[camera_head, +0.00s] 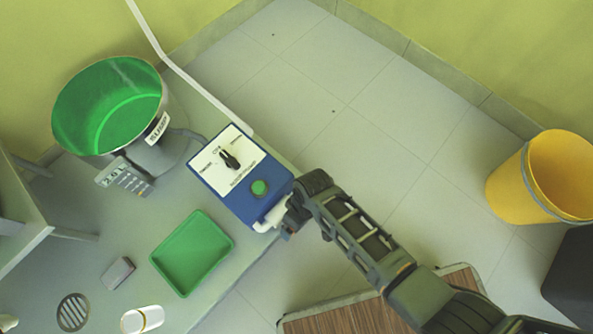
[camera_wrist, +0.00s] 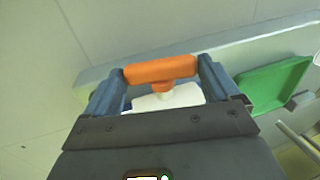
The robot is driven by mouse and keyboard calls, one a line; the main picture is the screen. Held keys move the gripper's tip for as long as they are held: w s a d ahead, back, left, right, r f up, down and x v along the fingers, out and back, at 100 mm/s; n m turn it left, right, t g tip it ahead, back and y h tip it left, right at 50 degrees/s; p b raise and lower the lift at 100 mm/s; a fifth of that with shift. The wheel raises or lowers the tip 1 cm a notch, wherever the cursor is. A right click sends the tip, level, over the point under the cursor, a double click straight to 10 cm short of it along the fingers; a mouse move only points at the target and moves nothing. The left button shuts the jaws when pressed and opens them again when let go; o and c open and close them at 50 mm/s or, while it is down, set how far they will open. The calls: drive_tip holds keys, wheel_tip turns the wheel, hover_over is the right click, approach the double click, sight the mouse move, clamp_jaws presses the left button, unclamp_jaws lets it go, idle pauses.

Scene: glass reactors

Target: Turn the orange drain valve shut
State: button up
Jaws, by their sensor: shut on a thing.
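The orange drain valve handle (camera_wrist: 160,70) shows in the wrist view as a short bar lying crosswise, with a short orange stem under it. It sits on a white valve body (camera_wrist: 172,98). My gripper (camera_wrist: 162,67) is shut on the handle, one finger at each end of the bar. In the head view my gripper (camera_head: 289,216) is at the lower right corner of the blue box, beside a white outlet (camera_head: 270,217). The orange handle is hidden there by my gripper. I cannot tell the valve's exact angle relative to its outlet.
The blue control box (camera_head: 236,196) has a black knob and a green button. A green tray (camera_head: 192,252) and a green-lined pot (camera_head: 62,104) are on the grey bench. A yellow bin (camera_head: 510,187) stands on the floor at right. The tiled floor between is mostly clear.

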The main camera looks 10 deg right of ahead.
drive_tip(key=shift+w+d+f+g+y+b, duration=0.15)
drive_tip(key=shift+g+y+b, duration=0.1)
drive_tip(key=shift+g+y, duration=0.25)
drive_tip(key=shift+w+d+f+g+y+b, duration=0.15)
drive_tip(key=shift+g+y+b, duration=0.15)
drive_tip(key=shift+y, duration=0.3)
drive_tip(key=shift+w+d+f+g+y+b, duration=0.15)
drive_tip(key=shift+g+y+b, duration=0.2)
drive_tip(key=shift+y+b, duration=0.25)
drive_tip(key=shift+s+d+f+g+y+b, duration=0.1)
drive_tip(key=shift+g+y+b, duration=0.3)
drive_tip(key=shift+y, duration=0.2)
drive_tip(key=shift+d+g+y+b, duration=0.1)
drive_tip(key=shift+g+y+b, duration=0.75)
drive_tip(key=shift+y, duration=0.75)
drive_tip(key=o, duration=0.8)
drive_tip(key=shift+w, duration=0.1)
drive_tip(key=p+v, duration=0.1)
drive_tip(key=v, duration=0.6)
drive_tip(key=shift+w+d+r, duration=0.1)
drive_tip(key=shift+w+d, duration=0.1)
drive_tip(key=shift+d, duration=0.1)
